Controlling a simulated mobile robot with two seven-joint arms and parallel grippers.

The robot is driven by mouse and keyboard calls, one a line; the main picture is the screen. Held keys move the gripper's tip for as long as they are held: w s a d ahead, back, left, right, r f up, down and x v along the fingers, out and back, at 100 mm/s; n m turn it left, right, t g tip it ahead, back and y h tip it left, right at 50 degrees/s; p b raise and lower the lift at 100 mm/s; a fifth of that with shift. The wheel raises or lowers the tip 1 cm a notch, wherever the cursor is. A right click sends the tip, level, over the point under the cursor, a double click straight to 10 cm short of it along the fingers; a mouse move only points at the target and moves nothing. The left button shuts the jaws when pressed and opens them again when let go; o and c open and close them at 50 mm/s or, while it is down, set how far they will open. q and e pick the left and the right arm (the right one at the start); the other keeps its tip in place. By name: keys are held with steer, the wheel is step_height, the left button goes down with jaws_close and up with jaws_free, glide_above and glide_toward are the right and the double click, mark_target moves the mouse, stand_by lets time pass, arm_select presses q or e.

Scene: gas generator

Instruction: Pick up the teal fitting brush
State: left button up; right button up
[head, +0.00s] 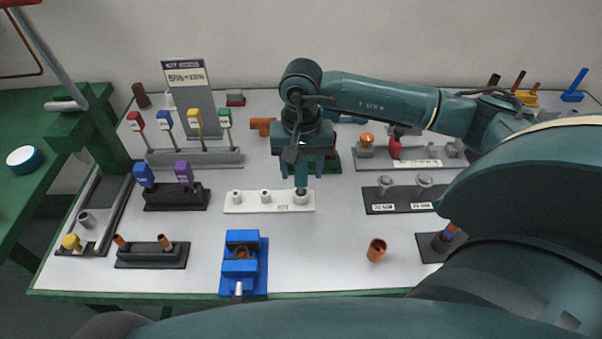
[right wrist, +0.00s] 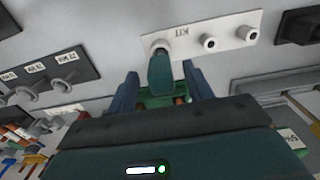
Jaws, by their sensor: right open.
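The teal fitting brush (head: 301,177) stands upright in the right-hand socket of the white KIT holder (head: 250,205) in the head view. In the right wrist view its teal handle (right wrist: 161,75) points toward the camera, with its foot at the left end of the holder (right wrist: 228,40). My right gripper (head: 302,166) is above the holder, pointing down. Its fingers are open, one on each side of the handle in the right wrist view (right wrist: 161,84); I see a gap on either side. The brush's lower end is hidden in the socket. My left gripper is not in view.
The holder's other two posts are empty. A dark rack with blue and purple tags (head: 177,196) stands left, and a grey two-fitting rack (head: 380,207) right. A blue vise (head: 243,265) and copper fitting (head: 376,250) are in front. Clear table lies between them.

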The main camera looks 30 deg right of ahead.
steer(key=shift+w+f, duration=0.1)
steer(key=shift+f, duration=0.85)
steer(key=shift+c, duration=0.2)
steer(key=c, duration=0.9)
